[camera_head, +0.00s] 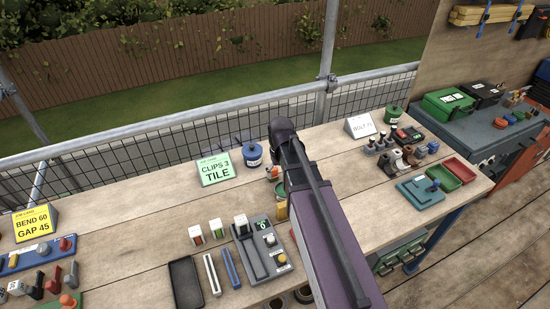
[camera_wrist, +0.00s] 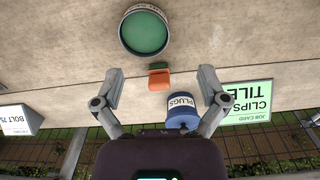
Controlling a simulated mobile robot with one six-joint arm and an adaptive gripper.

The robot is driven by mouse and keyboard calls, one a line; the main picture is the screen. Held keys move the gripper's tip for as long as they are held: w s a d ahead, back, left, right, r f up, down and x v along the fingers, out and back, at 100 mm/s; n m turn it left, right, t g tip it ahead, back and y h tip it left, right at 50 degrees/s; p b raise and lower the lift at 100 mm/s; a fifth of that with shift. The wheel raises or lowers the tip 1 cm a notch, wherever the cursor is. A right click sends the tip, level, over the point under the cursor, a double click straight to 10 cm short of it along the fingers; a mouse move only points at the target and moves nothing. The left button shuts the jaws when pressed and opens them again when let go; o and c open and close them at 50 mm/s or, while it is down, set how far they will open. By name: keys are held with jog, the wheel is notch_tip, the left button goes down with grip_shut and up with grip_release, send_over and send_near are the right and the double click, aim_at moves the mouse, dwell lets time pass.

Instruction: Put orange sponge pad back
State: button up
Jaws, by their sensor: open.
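The orange sponge pad (camera_wrist: 159,82) lies on the wooden bench in the wrist view, with a green strip along one edge. It sits between my gripper's fingers (camera_wrist: 162,72), which are spread wide and do not touch it. In the head view a small orange patch that looks like the pad (camera_head: 272,172) shows just left of my arm. My fingers are hidden behind the arm there. A round container with a green inside (camera_wrist: 145,33) stands close beyond the pad in the wrist view.
A blue PLUGS tin (camera_wrist: 182,111) stands close to the pad, by my right finger in the wrist view. A grey device (camera_head: 262,250) and black tray (camera_head: 186,284) lie nearer.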

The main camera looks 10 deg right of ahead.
jog(key=s+m, duration=0.1)
jog(key=s, duration=0.9)
jog(key=shift+s, duration=0.35)
jog(key=shift+d, duration=0.1)
